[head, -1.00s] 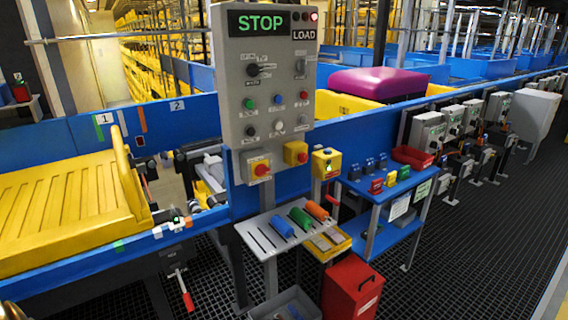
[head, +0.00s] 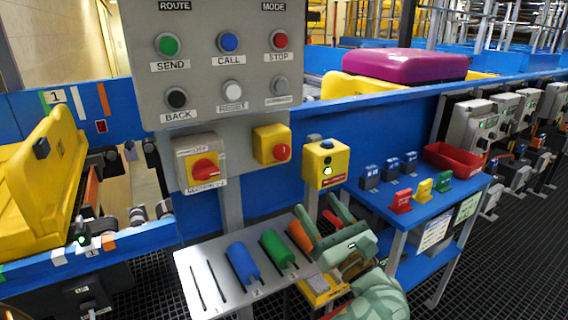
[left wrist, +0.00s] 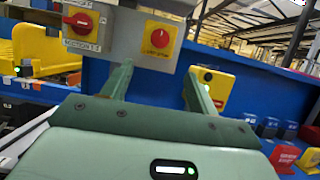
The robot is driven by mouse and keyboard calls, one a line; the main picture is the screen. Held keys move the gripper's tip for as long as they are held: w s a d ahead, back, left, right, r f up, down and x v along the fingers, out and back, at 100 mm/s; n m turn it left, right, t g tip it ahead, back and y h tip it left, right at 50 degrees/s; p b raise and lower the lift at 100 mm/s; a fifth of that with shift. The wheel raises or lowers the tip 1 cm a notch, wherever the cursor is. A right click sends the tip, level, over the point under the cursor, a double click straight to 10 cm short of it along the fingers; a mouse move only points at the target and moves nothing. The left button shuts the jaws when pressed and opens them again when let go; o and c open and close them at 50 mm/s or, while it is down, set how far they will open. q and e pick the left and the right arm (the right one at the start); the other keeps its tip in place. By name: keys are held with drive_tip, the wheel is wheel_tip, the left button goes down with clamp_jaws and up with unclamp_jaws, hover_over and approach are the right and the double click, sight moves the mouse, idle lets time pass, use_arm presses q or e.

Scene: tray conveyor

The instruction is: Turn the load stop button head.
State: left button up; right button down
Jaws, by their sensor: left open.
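The load stop button, a red round head (head: 281,152) on a yellow box, is mounted below the grey panel. In the left wrist view the red head (left wrist: 159,38) sits on a yellow plate, upright and facing me, beyond the fingertips. My left gripper (head: 318,208), pale green, is below and to the right of the button in the head view. Its fingers are apart and empty. In the left wrist view the open fingers (left wrist: 160,68) stand either side of the line to the button, without touching it. My right gripper is not in view.
A red rotary isolator (head: 205,168) is left of the button. A yellow box with a green light (head: 326,163) is right of it. A blue shelf (head: 400,200) stands at right.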

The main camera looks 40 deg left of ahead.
sight(284, 155)
use_arm(q)
drive_tip(key=b+x, duration=0.1)
drive_tip(key=x, duration=1.2)
drive_tip(key=shift+b, duration=0.3)
drive_tip(key=shift+w+a+r, duration=0.3)
drive_tip(key=shift+a, duration=0.2)
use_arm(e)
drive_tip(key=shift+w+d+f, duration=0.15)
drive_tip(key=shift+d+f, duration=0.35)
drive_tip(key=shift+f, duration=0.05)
